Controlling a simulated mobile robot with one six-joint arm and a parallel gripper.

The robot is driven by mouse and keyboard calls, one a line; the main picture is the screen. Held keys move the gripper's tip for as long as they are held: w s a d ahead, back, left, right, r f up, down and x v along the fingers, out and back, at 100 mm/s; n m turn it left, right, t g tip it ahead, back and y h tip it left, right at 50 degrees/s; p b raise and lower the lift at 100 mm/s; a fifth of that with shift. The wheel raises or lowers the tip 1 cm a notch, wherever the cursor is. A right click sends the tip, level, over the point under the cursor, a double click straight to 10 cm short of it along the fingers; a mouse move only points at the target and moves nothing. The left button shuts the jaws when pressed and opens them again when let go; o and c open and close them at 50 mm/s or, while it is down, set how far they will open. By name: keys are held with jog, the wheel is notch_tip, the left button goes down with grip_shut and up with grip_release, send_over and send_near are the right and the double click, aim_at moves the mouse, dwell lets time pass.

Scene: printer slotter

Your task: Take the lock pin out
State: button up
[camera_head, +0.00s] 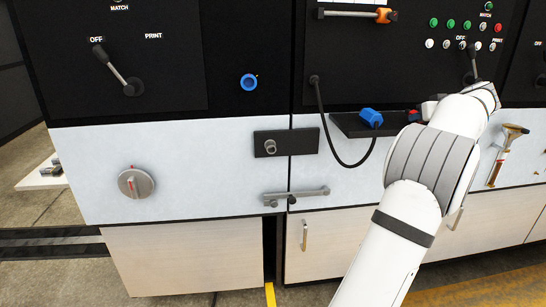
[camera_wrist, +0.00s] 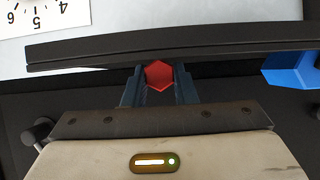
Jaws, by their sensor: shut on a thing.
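In the wrist view my gripper (camera_wrist: 159,82) is shut on a red hexagonal piece (camera_wrist: 159,75), with one dark finger on each side of it. The piece is at a black shelf edge (camera_wrist: 190,46). In the head view the red piece (camera_head: 413,115) shows small at the right end of the black shelf (camera_head: 352,126), beside my wrist; my fingers are mostly hidden there. I cannot tell whether this piece is the lock pin. A round metal pin head (camera_head: 270,146) sits in a black plate (camera_head: 262,151) on the white panel. A horizontal metal latch bar (camera_head: 305,194) is below it.
A blue hexagonal piece (camera_head: 371,117) stands on the shelf, left of my gripper. A black cable (camera_head: 328,135) hangs in a loop beside the shelf. A hammer-like tool (camera_head: 505,150) hangs at right. Levers, a dial (camera_head: 136,183) and cabinet doors cover the machine front.

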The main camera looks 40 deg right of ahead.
jog(key=o, duration=1.1)
jog(key=shift+s+r, duration=0.1)
jog(key=v, duration=0.7)
jog(key=shift+s+a+r, duration=0.1)
jog(key=shift+s+a, duration=0.1)
jog(key=shift+a, duration=0.05)
jog(key=shift+s, duration=0.1)
